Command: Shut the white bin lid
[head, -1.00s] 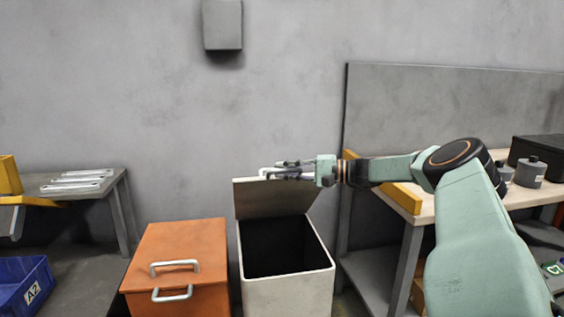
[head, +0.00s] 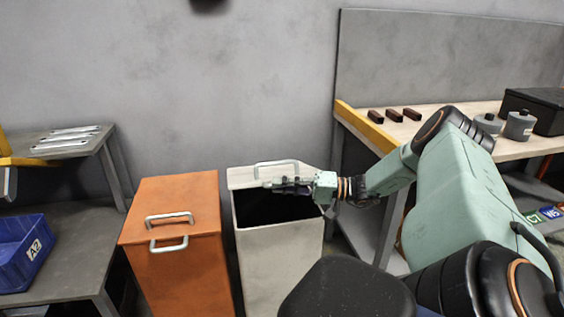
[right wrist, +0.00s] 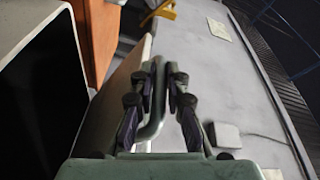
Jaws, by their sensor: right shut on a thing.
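The white bin (head: 282,262) stands with its mouth open and dark inside. My right gripper (head: 290,186) is at the lid's right half, shut on the handle. In the right wrist view the handle (right wrist: 157,118) runs between the fingers (right wrist: 162,92), with the lid (right wrist: 118,92) just left of it and the dark mouth (right wrist: 40,110) further left. The fingers hide part of the handle in the head view. My left gripper is not in view.
An orange bin (head: 178,255) with two handles stands close on the left. A grey bench (head: 50,240) with a blue crate (head: 22,250) is at far left. A workbench (head: 440,120) with brown blocks and grey weights stands at right, close to my arm.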

